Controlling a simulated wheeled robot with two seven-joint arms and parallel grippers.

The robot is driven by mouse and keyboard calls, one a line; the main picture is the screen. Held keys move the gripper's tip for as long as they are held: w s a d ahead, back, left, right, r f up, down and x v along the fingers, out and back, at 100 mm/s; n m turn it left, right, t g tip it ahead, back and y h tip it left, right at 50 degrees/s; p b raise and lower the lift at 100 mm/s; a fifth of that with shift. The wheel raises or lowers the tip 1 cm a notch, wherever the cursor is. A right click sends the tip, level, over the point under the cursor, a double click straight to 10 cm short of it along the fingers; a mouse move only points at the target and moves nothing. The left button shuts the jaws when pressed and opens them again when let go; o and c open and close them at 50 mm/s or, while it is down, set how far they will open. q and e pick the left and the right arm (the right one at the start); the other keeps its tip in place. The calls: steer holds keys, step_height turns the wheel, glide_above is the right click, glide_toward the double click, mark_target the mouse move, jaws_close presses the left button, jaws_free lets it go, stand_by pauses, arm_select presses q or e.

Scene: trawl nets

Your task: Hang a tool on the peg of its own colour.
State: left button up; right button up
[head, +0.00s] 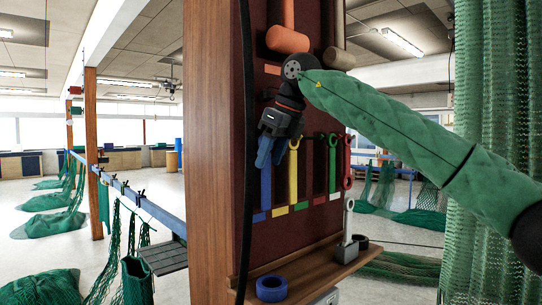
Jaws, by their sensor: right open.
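A dark red tool board (255,100) stands on a wooden post. A blue tool (266,192), a yellow tool (293,172), a green tool (332,166) and a red tool (347,164) hang on it in a row. Small coloured labels run along below them. A pale grey-white tool (348,222) stands upright on the shelf below. My right gripper (270,150) is open, pointing down in front of the board at the blue tool's upper end, and hides that end and its peg. Whether it touches the blue tool I cannot tell. My left gripper is out of view.
The wooden shelf (300,262) carries a blue ring (271,288) and a dark roll (360,241). Large mallet-like tools (288,40) hang higher on the board. A green net (490,110) hangs at the right. A blue rail (145,203) with nets runs at the left.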

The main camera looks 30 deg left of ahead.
steer(key=shift+d+r, duration=0.1)
steer(key=shift+r, duration=0.1)
steer(key=shift+d+r+b, duration=0.15)
steer(key=shift+r+b, duration=0.1)
steer(key=shift+b, duration=0.1)
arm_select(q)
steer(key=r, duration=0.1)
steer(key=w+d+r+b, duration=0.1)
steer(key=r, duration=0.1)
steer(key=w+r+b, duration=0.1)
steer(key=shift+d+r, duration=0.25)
arm_select(e)
steer(key=v, duration=0.6)
steer(key=shift+r, duration=0.4)
steer(key=shift+d, duration=0.1)
